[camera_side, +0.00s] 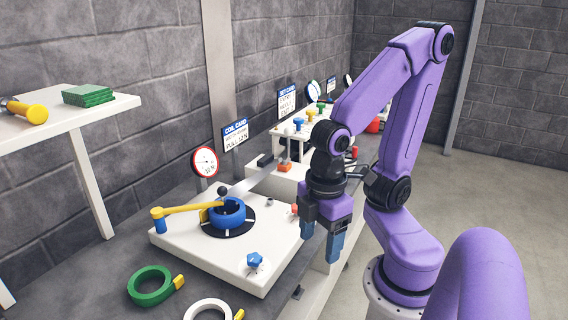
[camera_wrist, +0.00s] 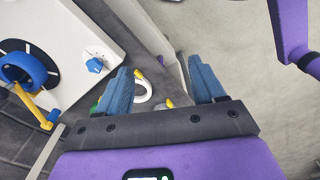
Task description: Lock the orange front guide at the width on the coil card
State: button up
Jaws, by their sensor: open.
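My gripper (camera_side: 321,237) hangs with its blue fingers pointing down, open and empty, in front of the white bench's right edge. In the wrist view its two fingers (camera_wrist: 161,82) stand wide apart with nothing held between them. One orange piece (camera_side: 285,167) sits by the white block behind the coil plate. Another small orange piece (camera_side: 294,209) shows at the plate's right edge, left of my gripper. I cannot tell which is the front guide. The coil card (camera_side: 236,135) stands upright at the wall with a blue header; its small print is unreadable.
A blue coil (camera_side: 228,214) sits on a black disc with a yellow arm (camera_side: 186,209) beside it. A blue star knob (camera_side: 255,261), a red-rimmed dial (camera_side: 205,162), a green ring (camera_side: 151,286) and a white ring (camera_side: 208,309) stand nearby. Open floor lies right.

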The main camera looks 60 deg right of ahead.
jog(key=w+r+m, duration=0.4)
jog(key=w, duration=1.2)
jog(key=w+d+r+m, duration=0.2)
jog(key=w+d+m, duration=0.1)
jog(key=w+d, duration=0.75)
jog(key=m, duration=0.5)
send_over(284, 161)
jog(key=f, duration=1.7)
jog(key=shift+d, duration=0.2)
